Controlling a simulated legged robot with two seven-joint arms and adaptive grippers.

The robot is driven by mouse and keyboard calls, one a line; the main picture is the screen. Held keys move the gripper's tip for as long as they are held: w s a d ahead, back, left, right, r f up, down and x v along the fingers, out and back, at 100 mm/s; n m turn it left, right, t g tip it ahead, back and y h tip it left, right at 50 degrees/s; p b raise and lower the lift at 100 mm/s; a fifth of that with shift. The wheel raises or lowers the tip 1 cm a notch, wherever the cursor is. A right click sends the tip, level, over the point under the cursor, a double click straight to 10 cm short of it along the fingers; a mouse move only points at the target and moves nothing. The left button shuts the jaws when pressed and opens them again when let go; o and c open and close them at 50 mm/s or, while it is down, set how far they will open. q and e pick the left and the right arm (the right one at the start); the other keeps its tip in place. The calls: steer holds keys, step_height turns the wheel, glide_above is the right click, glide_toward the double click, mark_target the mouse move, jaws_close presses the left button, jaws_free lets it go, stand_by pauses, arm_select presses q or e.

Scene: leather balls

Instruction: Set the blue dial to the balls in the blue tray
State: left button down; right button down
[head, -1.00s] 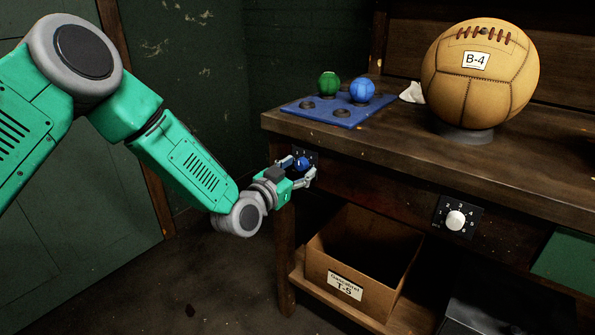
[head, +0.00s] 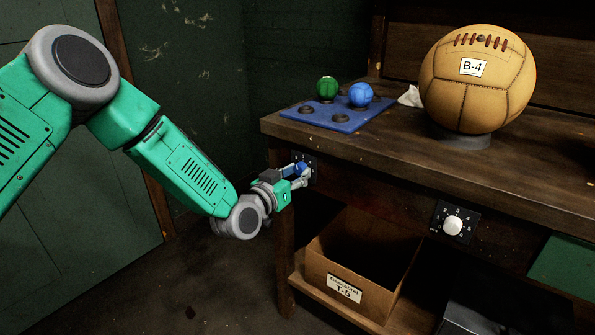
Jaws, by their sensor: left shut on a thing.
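The blue dial (head: 301,168) sits on a small dark plate on the bench's front, near its left end. My left gripper (head: 303,174) is shut on the dial, with its fingers hiding most of it. I cannot read which number the dial points to. The blue tray (head: 312,122) lies on the bench top above the dial. It holds a green ball (head: 326,87) and a blue ball (head: 360,94), side by side along its back edge; other dark round seats in it are bare. My right gripper is not in view.
A white dial (head: 453,226) is on the bench front further right. A large tan leather ball (head: 477,80) labelled B-4 stands on a grey base on the bench (head: 400,150). A cardboard box (head: 330,262) sits on the lower shelf.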

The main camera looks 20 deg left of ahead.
arm_select(q)
steer(key=n, duration=0.3)
steer(key=shift+s+f+g+p, duration=0.15)
steer(key=shift+f+g+p, duration=0.05)
steer(key=shift+g+p, duration=0.15)
steer(key=shift+f+n, duration=0.1)
steer(key=shift+n, duration=1.2)
steer(key=c, duration=1.2)
jaws_free()
steer(key=shift+s+a+r, duration=0.1)
steer(key=shift+r, duration=0.1)
steer(key=v, duration=1.1)
steer(key=shift+s+a+f, duration=0.2)
steer(key=shift+s, duration=0.15)
